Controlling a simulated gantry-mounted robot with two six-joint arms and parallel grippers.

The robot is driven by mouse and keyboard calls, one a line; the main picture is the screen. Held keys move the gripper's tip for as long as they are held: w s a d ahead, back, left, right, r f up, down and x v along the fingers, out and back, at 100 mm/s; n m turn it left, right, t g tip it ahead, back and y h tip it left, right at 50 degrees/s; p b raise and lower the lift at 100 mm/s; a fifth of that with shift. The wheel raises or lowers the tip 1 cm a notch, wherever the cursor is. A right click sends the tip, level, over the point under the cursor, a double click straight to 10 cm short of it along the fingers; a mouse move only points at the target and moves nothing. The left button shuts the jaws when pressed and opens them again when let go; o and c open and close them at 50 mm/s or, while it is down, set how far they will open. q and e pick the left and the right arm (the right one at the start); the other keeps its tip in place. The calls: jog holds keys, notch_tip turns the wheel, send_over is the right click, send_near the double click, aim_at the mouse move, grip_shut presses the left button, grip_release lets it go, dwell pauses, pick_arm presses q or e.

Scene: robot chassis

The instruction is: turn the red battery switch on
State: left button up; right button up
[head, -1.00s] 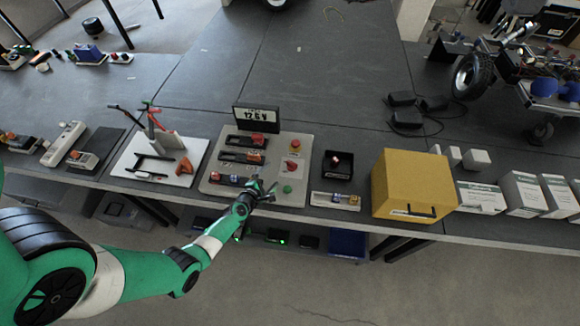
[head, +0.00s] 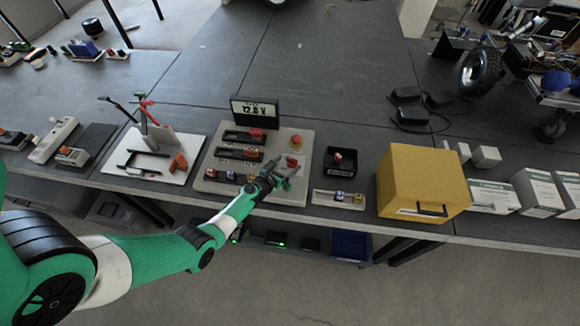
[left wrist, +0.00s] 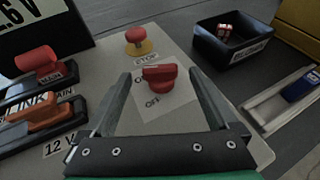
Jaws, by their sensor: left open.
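The red battery switch (left wrist: 160,77) is a rotary knob on a pale label plate in the left wrist view. Its bar lies roughly sideways. The word OFF is readable below it, and a partly hidden label sits to its left. In the head view the switch (head: 292,161) is on the grey panel (head: 213,186), just beyond my left fingertips. My left gripper (left wrist: 159,82) is open, with its fingers on either side of the knob and a visible gap on both sides. It also shows in the head view (head: 287,173). My right gripper is not in view.
A red stop button (left wrist: 136,40) on a yellow base stands behind the switch. A black bin (head: 340,160) and yellow box (head: 423,180) are to the right.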

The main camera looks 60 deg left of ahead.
aim_at(290, 161)
pick_arm(q)
jog(key=shift+w+a+f+b, duration=0.4)
jog(key=shift+w+f, duration=0.2)
jog(key=shift+w, duration=0.05)
jog(key=shift+w+a, duration=0.25)
jog(key=shift+w, duration=0.2)
jog(key=c, duration=1.4)
jog(key=shift+o, duration=0.2)
jog(key=m+h, duration=0.1)
jog(key=m+t+h+b, duration=0.1)
jog(key=shift+s+a+f+h, duration=0.1)
jog(key=shift+s+a+h, duration=0.05)
jog(key=shift+a+h, duration=0.15)
jog(key=shift+m+t+h+b, duration=0.4)
jog(key=shift+m+h+b, duration=0.4)
jog(key=shift+m+h, duration=0.35)
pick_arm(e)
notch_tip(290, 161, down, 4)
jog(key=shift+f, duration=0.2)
pick_arm(q)
jog(key=o, duration=1.4)
jog(key=shift+c, duration=0.2)
